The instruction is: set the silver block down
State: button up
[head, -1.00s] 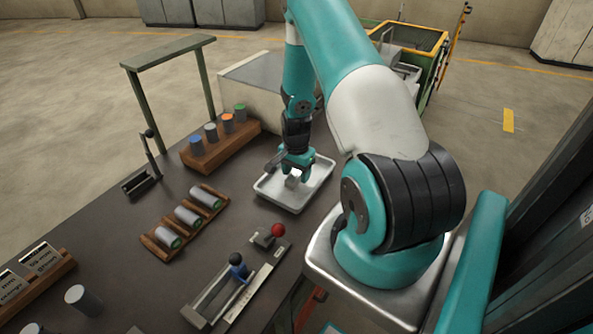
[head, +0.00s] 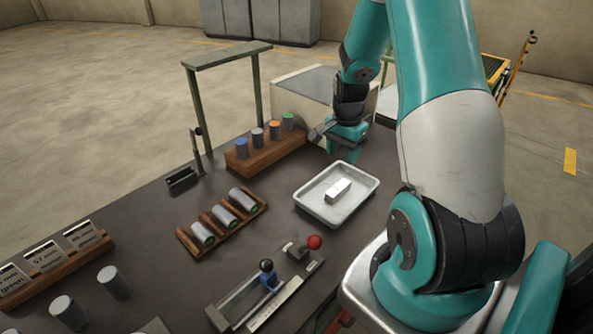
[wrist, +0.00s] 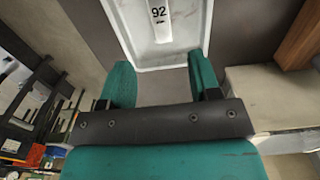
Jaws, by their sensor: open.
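The silver block (head: 338,190) lies flat in the white tray (head: 308,207) on the dark table. In the wrist view the block (wrist: 159,20) shows at the top with "92" on its face, inside the tray (wrist: 196,38). My gripper (head: 343,155) is above the table just behind the tray's far edge, apart from the block. In the wrist view its two green fingers are spread with nothing between them, so my gripper (wrist: 161,82) is open and empty.
A wooden rack with colour-topped cylinders (head: 264,150) stands left of my gripper. A second rack of lying cylinders (head: 222,219) is left of the tray. A red-knobbed device (head: 314,242) sits in front of the tray. A pale box (head: 310,95) stands behind.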

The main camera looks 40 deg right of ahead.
jog(key=w+a+r+n+t+y, duration=0.1)
jog(key=a+r+n, duration=0.45)
jog(key=a, duration=0.45)
jog(key=w+a+r+n+y, duration=0.1)
jog(key=a+r+n, duration=0.45)
jog(key=a, duration=0.45)
jog(key=s+a+r+n+y, duration=0.1)
jog(key=s+a+r+n, duration=0.3)
jog(key=s+a+n, duration=0.2)
jog(key=s+a+r+n+g+y, duration=0.1)
jog(key=s+a+r+n, duration=0.4)
jog(key=s+a, duration=0.6)
jog(key=shift+s+a+n, duration=0.15)
jog(key=shift+a+n, duration=0.5)
jog(key=shift+n, duration=0.45)
